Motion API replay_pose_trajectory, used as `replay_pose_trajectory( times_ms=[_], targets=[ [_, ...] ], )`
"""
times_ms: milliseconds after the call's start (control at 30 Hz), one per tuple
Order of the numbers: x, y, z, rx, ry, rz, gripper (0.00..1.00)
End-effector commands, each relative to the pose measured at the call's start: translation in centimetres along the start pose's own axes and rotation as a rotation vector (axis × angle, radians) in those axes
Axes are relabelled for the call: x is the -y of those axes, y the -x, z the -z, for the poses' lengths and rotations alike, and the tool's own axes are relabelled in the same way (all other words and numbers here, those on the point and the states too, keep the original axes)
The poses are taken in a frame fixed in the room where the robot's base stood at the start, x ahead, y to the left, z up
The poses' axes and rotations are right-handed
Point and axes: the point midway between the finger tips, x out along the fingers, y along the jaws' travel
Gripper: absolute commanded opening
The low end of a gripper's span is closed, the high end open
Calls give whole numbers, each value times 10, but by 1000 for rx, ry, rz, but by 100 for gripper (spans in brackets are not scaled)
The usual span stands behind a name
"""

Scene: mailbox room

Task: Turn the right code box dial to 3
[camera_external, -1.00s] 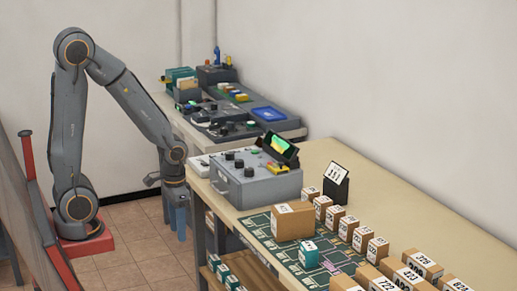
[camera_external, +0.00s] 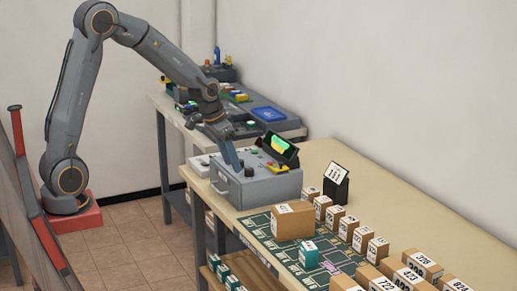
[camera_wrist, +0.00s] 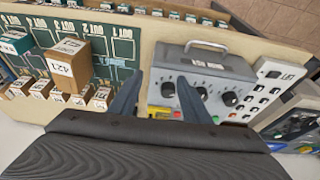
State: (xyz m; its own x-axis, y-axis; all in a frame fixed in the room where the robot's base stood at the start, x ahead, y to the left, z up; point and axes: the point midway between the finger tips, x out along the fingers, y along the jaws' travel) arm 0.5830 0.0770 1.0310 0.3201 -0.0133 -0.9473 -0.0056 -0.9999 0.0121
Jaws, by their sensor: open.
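The grey code box (camera_external: 270,187) stands on the table, with a handle on its front. It also shows in the wrist view (camera_wrist: 210,66), where three black dials sit in a row. The dial nearest the brown boxes, rightmost in the external view (camera_external: 249,171), is the leftmost dial (camera_wrist: 168,89) in the wrist view. My gripper (camera_external: 236,168) is open, pointing down over the box top. In the wrist view its fingers (camera_wrist: 160,77) appear on either side of that dial; contact is unclear. The dial's number setting is too small to read.
A green-lit screen (camera_external: 280,145) rises at the back of the code box. Brown numbered boxes (camera_external: 292,222) stand on a green mat to the right. A white keypad panel (camera_wrist: 268,88) adjoins the box. Bare table lies behind the boxes.

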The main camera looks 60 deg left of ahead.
Motion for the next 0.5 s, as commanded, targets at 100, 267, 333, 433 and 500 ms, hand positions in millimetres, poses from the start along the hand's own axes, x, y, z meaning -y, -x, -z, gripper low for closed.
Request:
replay_pose_trajectory(
  times_ms=[100,267,333,433,500],
  targets=[
    [18,16,34,-48,0,8,44],
    [25,15,47,-66,-4,11,44],
    [25,8,47,-66,-4,11,44],
    [25,-5,47,-64,-3,11,44],
    [25,-16,48,-64,-2,11,44]
  ],
)
